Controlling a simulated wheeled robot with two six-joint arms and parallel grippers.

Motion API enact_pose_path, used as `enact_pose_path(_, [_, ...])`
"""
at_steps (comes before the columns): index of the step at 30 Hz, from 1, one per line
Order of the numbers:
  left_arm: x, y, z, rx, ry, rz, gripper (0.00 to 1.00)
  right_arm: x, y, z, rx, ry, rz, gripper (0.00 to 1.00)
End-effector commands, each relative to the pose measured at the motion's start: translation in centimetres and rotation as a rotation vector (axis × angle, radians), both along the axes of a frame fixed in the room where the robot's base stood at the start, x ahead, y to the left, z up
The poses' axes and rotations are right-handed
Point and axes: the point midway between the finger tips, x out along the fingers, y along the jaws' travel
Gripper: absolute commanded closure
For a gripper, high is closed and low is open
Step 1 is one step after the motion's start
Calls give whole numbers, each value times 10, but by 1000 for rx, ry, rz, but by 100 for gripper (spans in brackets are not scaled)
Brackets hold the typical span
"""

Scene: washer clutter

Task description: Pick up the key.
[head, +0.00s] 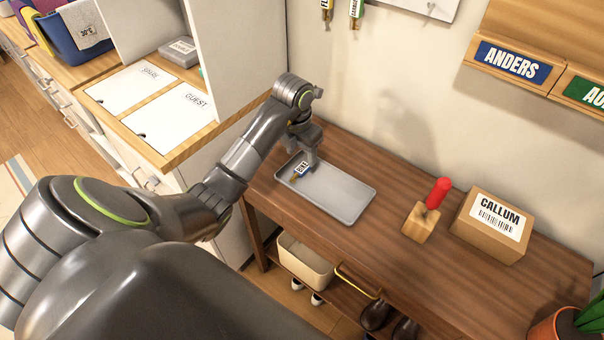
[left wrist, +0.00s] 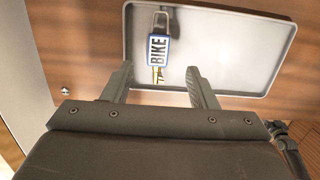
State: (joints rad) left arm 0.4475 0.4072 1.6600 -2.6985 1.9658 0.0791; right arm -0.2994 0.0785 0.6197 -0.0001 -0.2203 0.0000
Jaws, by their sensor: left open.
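The key (left wrist: 158,75) lies in the grey tray (head: 345,196) on the wooden bench, with a blue-edged white tag reading "BIKE" (left wrist: 159,50) attached. In the head view the tag (head: 302,168) shows at the tray's left end, and the key is partly hidden by my gripper. My left gripper (head: 307,160) is over that end of the tray. In the left wrist view its two fingers (left wrist: 158,88) are spread apart and empty, with the key's lower end just ahead of and between them. I cannot tell the exact height above the tray. My right gripper does not show.
On the bench right of the tray stand a wooden block with a red piece (head: 437,193) and a cardboard box labelled "CALLUM" (head: 492,226). A plant pot (head: 556,325) is at the right corner. Other tagged keys (head: 356,10) hang on the wall. A white cabinet panel (head: 235,60) rises at left.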

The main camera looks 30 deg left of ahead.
Motion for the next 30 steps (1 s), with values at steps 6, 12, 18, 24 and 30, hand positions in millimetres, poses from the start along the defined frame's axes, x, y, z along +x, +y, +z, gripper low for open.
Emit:
enact_pose_path(6, [2, 1, -17, -1, 3, 1, 47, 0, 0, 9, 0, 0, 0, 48])
enact_pose_path(12, [7, 2, -45, -1, 2, 1, 47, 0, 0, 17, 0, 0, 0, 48])
enact_pose_path(18, [9, 2, -58, 1, -1, -1, 47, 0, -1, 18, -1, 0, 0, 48])
enact_pose_path(24, [9, 2, -58, 1, -2, -1, 50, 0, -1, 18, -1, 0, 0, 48])
enact_pose_path(30, [9, 2, -58, 1, -2, -1, 76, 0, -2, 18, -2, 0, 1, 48])
